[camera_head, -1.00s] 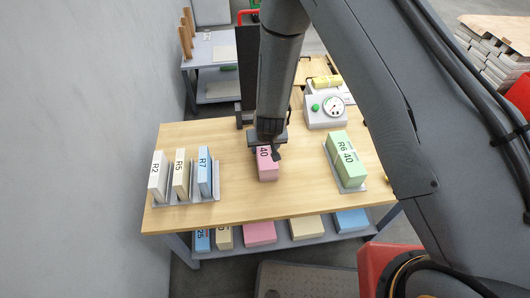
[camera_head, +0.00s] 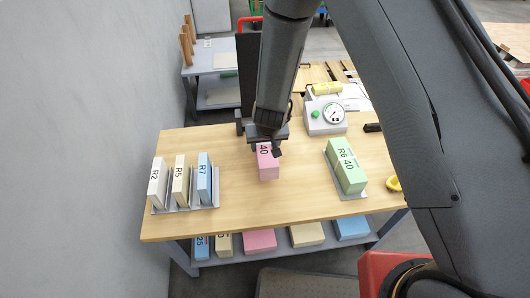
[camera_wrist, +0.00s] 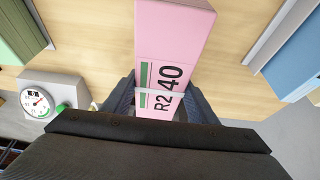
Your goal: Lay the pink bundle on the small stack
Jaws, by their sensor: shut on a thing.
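The pink bundle (camera_head: 268,168), marked R2 40 with a pale band around it, is at the middle of the wooden table. My gripper (camera_head: 267,140) is shut on its far end from above. In the wrist view the pink bundle (camera_wrist: 172,40) runs between the fingers of my gripper (camera_wrist: 163,105). I cannot tell whether its underside touches the table. A green bundle (camera_head: 350,178) marked R6 40 lies on a grey tray (camera_head: 346,194) to the right, perhaps as a small stack; its layers are unclear.
A rack (camera_head: 186,208) at the left holds upright bundles R2, R5 and R7. A dial scale (camera_head: 325,117) stands at the back right. A yellow ring (camera_head: 394,184) lies near the right edge. Table (camera_head: 240,208) is bare around the pink bundle. More bundles sit on the lower shelf.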

